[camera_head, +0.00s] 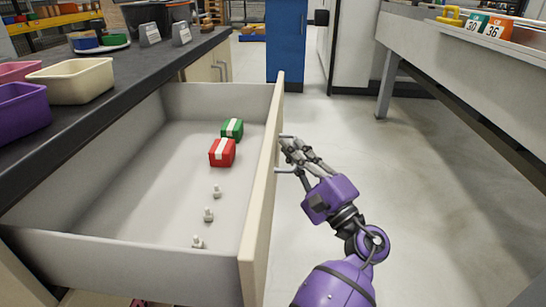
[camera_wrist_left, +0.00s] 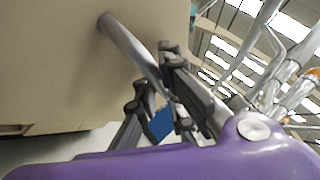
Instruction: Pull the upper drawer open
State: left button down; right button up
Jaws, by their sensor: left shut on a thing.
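The upper drawer (camera_head: 262,190) is pulled far out from under the dark counter, its pale front facing right. Inside lie a green box (camera_head: 232,128) and a red box (camera_head: 222,152), each with a white stripe, and several small metal bolts (camera_head: 208,214). My left gripper (camera_head: 287,150) is at the outer side of the drawer front, shut on the drawer handle (camera_head: 287,171). In the left wrist view the metal handle bar (camera_wrist_left: 127,43) runs from the drawer front (camera_wrist_left: 50,60) in between the dark fingers (camera_wrist_left: 160,100). My right gripper is not in view.
Bins, including a cream one (camera_head: 72,80) and a purple one (camera_head: 22,110), stand on the counter (camera_head: 120,95) at left. A blue cabinet (camera_head: 286,40) stands at the back. A grey table (camera_head: 470,65) is at right. The floor (camera_head: 430,190) between is clear.

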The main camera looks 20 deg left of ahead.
pick_arm(q)
jog(key=shift+w+d+f, duration=0.15)
jog(key=shift+d, duration=0.5)
jog(key=c, duration=2.1)
grip_release()
jog(key=v, duration=1.2)
